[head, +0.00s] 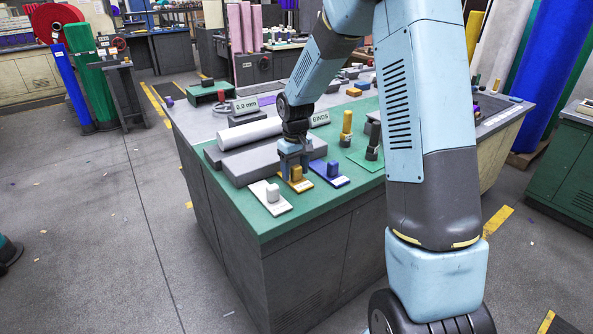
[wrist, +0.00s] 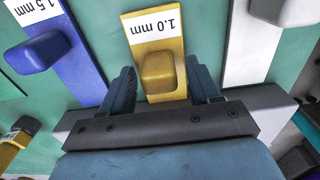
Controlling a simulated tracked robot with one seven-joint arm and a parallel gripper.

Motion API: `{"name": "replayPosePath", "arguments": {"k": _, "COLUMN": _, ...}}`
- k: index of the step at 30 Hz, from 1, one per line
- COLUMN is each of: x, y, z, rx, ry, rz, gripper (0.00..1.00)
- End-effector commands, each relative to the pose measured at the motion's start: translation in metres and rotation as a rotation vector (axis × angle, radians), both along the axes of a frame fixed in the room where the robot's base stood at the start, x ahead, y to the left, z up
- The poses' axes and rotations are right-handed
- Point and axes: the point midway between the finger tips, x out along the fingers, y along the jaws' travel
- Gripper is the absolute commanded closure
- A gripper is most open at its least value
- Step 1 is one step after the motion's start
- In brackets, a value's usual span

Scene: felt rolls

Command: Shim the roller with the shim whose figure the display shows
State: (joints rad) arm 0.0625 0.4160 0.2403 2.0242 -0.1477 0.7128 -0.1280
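Three shims with knobs lie on the green bench top: a white one (head: 273,207), a yellow one (head: 304,187) and a blue one (head: 343,181). In the wrist view the yellow shim (wrist: 153,20) reads 1.0 mm and the blue shim (wrist: 85,75) reads 1.5 mm; the white shim's (wrist: 252,45) figure is out of view. My gripper (head: 294,172) is low over the yellow shim, its fingers (wrist: 162,85) open on either side of its knob with a gap at the right. The display (head: 245,106) seems to read 0.2 mm, but is small. The white roller (head: 250,133) lies behind a grey block.
A sign reading BINDS (head: 320,119) stands behind my gripper. The grey block (head: 262,160) lies close behind the shims. A yellow-handled post (head: 347,126) and a dark post (head: 373,142) stand to the right. The bench's front edge is close to the shims.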

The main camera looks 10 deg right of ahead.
Motion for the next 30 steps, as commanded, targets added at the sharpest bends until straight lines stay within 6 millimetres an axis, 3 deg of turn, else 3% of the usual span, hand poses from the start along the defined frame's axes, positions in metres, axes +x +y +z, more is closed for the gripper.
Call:
{"name": "replayPosePath", "arguments": {"k": 11, "x": -0.001, "y": -0.001, "z": 0.008, "rx": -0.001, "ry": 0.002, "rz": -0.001, "gripper": 0.38}}
{"name": "replayPosePath", "arguments": {"k": 30, "x": 0.001, "y": 0.000, "z": 0.119, "rx": 0.000, "ry": 0.000, "rz": -0.001, "gripper": 0.38}}
